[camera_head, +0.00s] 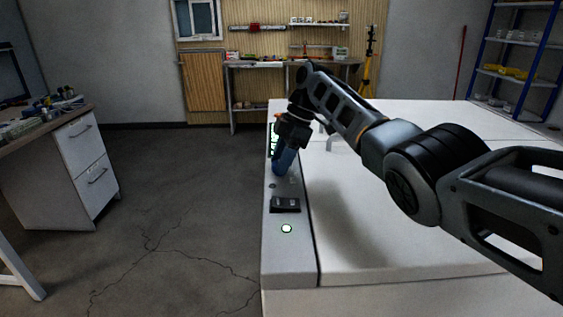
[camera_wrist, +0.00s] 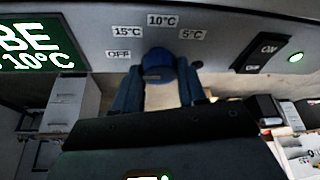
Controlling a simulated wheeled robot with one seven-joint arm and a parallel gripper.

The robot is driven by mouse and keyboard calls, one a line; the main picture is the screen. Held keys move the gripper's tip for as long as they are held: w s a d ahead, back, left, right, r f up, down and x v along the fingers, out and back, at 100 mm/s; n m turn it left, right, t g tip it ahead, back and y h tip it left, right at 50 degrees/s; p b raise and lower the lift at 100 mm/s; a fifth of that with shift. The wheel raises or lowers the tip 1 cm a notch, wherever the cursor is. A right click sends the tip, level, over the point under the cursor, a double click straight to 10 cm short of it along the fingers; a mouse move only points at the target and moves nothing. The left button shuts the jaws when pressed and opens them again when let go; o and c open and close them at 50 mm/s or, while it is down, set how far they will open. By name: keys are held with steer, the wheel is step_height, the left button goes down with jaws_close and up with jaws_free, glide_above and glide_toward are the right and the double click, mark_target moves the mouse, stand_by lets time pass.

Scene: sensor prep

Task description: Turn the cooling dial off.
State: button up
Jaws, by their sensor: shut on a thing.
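The blue cooling dial (camera_wrist: 158,62) is on the grey panel (camera_wrist: 220,30) in the wrist view. Labels OFF (camera_wrist: 118,54), 15°C (camera_wrist: 127,32), 10°C (camera_wrist: 162,20) and 5°C (camera_wrist: 192,34) arc around it. I cannot make out a pointer mark on the dial. My gripper (camera_wrist: 158,78) has its two blue fingers on either side of the dial and is shut on it. In the head view my gripper (camera_head: 283,162) reaches down to the panel strip, and the dial cannot be told apart from the blue fingers there.
A black ON switch (camera_wrist: 262,52) and a lit green lamp (camera_wrist: 295,57) are right of the dial. A green display (camera_wrist: 35,45) reading 10°C is left of it. The white top (camera_head: 420,235) beside the panel is mostly clear. A drawer desk (camera_head: 80,165) stands left.

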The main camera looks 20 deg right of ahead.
steer(key=o, duration=1.1)
steer(key=shift+c, duration=0.2)
steer(key=v, duration=0.7)
steer(key=shift+r, duration=0.4)
